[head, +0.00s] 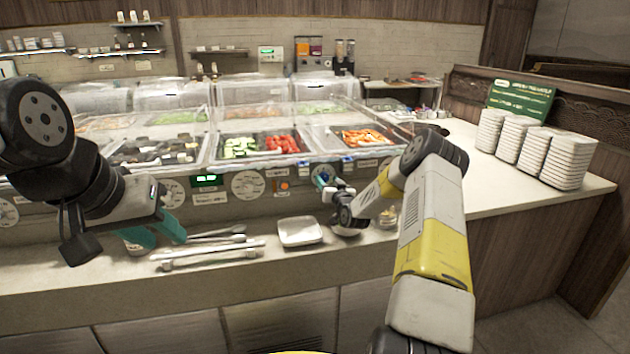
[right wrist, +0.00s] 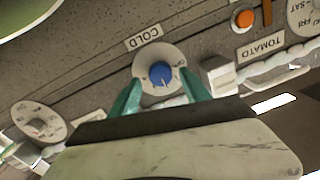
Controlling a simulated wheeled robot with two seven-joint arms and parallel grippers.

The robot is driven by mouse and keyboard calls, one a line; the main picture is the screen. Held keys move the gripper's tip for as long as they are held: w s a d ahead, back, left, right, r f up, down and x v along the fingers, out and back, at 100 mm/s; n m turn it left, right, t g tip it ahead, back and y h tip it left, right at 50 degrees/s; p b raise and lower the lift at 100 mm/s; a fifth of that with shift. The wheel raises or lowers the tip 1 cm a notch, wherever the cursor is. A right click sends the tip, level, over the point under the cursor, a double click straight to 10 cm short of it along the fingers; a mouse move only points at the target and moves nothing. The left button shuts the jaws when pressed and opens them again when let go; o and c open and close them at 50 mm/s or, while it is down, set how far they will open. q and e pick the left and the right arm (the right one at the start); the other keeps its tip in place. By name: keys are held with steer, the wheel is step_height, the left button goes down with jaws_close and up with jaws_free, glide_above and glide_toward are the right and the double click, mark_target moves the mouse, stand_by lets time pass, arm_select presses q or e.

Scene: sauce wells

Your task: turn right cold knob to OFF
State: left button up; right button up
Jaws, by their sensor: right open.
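The right cold knob is a blue dial (right wrist: 160,75) on a round pale plate, under a COLD label (right wrist: 143,38) in the right wrist view. Its pointer mark is small, and I cannot read its setting. My right gripper (right wrist: 159,78) is open, with one teal finger on each side of the dial; I cannot tell whether they touch it. In the head view my right gripper (head: 325,179) is at the counter's front panel and largely covers the knob. My left gripper (head: 158,235) has its teal fingers apart above the front ledge, away from the knob.
A white dish (head: 300,232) and tongs (head: 208,253) lie on the ledge. Plate stacks (head: 530,150) stand at right. Food wells (head: 260,145) are behind the panel.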

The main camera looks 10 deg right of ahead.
steer(key=shift+w+a, duration=0.1)
steer(key=shift+w, duration=0.55)
jaws_close()
